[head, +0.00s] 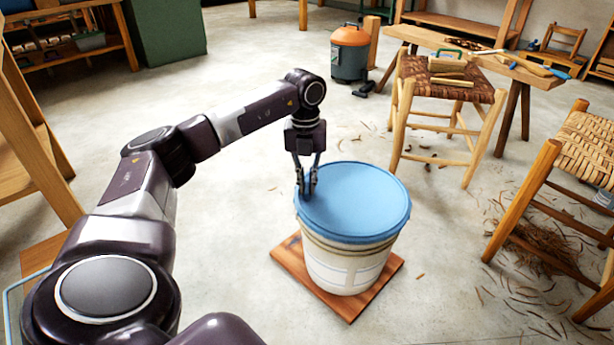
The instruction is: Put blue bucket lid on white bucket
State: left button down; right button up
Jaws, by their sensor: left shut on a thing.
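The blue bucket lid (358,200) is on top of the white bucket (345,265), covering its opening. It looks about level, but I cannot tell whether it is fully pressed down. The bucket stands upright on a wooden board (291,262) on the floor. My left gripper (307,190) is at the lid's left edge, pointing down, with its fingers shut on the lid rim. The bucket's inside is hidden by the lid. My right gripper is not in view.
A woven stool (483,92) with small items on it stands behind right of the bucket. A woven chair (590,145) is at the right edge, with shavings below. An orange-topped vacuum (349,55) stands at the back. The floor left of the bucket is clear.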

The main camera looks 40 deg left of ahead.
pick_arm(q)
jog(key=shift+f, duration=0.5)
jog(key=c, duration=2)
grip_release()
jog(key=shift+o, duration=0.6)
jog(key=shift+o, duration=1.1)
